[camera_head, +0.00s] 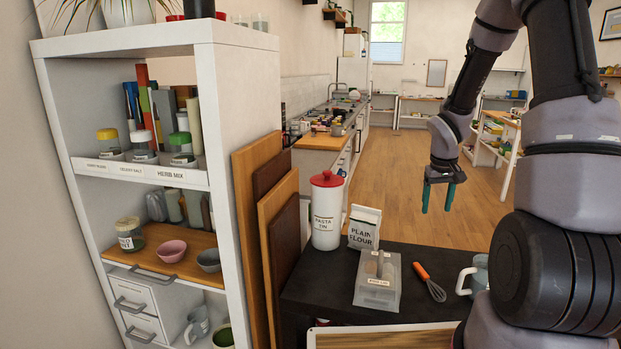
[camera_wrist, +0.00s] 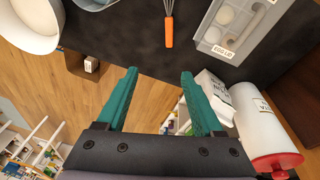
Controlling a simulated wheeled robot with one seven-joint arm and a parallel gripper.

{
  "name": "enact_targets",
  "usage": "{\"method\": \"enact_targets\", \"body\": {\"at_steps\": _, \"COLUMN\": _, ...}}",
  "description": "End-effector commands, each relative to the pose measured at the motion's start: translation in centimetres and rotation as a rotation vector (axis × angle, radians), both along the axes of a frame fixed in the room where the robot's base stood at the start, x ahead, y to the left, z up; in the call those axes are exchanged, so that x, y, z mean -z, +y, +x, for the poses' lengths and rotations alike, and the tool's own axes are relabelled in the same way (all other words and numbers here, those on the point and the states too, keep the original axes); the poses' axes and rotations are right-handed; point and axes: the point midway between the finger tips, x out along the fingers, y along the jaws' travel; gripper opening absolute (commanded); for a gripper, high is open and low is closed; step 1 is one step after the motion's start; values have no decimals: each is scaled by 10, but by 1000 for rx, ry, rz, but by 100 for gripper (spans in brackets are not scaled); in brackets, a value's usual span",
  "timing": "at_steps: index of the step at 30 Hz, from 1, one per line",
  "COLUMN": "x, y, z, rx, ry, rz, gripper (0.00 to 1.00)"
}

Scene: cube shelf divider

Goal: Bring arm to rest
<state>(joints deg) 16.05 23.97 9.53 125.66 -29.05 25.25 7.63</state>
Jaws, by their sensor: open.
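My gripper (camera_head: 439,197) hangs from my arm at the right of the head view, with its teal fingers pointing down. It is above and behind the dark table (camera_head: 424,255), near its far edge. In the wrist view my gripper (camera_wrist: 157,77) is open, with the two fingers apart and nothing between them. The dark table top (camera_wrist: 140,45) shows beyond the fingertips there, with wooden floor below it.
The table holds a pasta tin (camera_head: 326,215), a flour bag (camera_head: 363,228), a clear box (camera_head: 377,283), an orange-handled whisk (camera_head: 430,281) and a mug (camera_head: 477,273). A white shelf (camera_head: 222,100) stands left, with boards (camera_head: 279,215) beside it. Open floor (camera_head: 400,180) lies behind.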

Motion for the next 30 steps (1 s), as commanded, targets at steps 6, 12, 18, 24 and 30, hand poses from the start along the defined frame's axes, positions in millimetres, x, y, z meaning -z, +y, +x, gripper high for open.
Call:
{"method": "enact_targets", "body": {"at_steps": 6, "x": -107, "y": 21, "z": -33, "rx": 101, "ry": -114, "rz": 2, "gripper": 69}}
{"method": "enact_targets", "body": {"at_steps": 12, "x": -183, "y": 48, "z": -80, "rx": 182, "ry": -217, "rz": 62, "gripper": 69}}
{"method": "enact_targets", "body": {"at_steps": 18, "x": -240, "y": 78, "z": -139, "rx": 243, "ry": -316, "rz": 175, "gripper": 69}}
{"method": "enact_targets", "body": {"at_steps": 24, "x": -274, "y": 105, "z": -195, "rx": 267, "ry": -392, "rz": 309, "gripper": 69}}
{"method": "enact_targets", "body": {"at_steps": 30, "x": -286, "y": 119, "z": -224, "rx": 271, "ry": -425, "rz": 391, "gripper": 69}}
